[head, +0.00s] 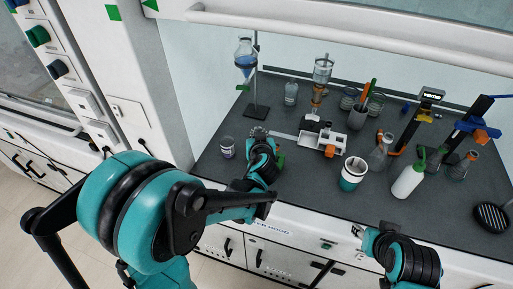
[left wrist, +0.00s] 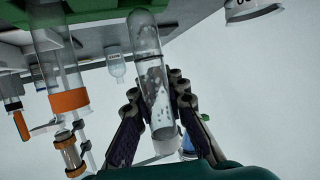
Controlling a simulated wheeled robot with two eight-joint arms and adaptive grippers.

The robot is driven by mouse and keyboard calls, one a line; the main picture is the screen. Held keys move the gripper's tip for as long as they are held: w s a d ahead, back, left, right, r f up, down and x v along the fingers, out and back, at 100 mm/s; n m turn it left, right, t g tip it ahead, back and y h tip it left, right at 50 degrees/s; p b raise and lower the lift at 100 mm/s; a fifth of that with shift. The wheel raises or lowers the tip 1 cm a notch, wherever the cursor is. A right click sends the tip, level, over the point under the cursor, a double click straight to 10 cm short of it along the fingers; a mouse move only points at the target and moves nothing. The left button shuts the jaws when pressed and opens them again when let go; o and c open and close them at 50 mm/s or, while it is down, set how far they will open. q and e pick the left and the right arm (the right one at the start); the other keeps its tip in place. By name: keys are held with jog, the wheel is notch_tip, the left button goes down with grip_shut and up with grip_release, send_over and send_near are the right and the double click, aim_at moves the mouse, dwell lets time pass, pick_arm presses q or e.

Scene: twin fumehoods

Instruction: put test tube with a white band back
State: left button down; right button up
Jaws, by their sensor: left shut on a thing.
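My left gripper (left wrist: 158,90) is shut on a clear test tube with a white band (left wrist: 150,62), its two fingers on either side of the tube. The pale band (left wrist: 165,132) shows near the tube's lower end in the left wrist view. A green rack (left wrist: 100,10) lies along the top edge of that view, with an orange-banded tube (left wrist: 58,65) beside the held one. In the head view my left gripper (head: 258,134) is over the hood bench, and the held tube cannot be made out. My right gripper (head: 358,231) is at the bench's front edge; its fingers are too small to read.
On the bench (head: 310,200) are a white-and-black instrument (head: 322,137), a teal-banded beaker (head: 352,175), a white bottle (head: 407,181), a small jar (head: 227,147) and a stand with a blue-filled funnel (head: 245,62). Flasks and orange-clamped stands crowd the right. The front middle strip is clear.

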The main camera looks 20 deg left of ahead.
pick_arm(q)
notch_tip(320, 180, down, 4)
jog(key=shift+f+b, duration=0.1)
jog(key=shift+b, duration=0.75)
jog(key=shift+f, duration=0.4)
jog(key=shift+r, duration=0.1)
jog(key=shift+f, duration=0.2)
jog(key=c, duration=1.5)
grip_release()
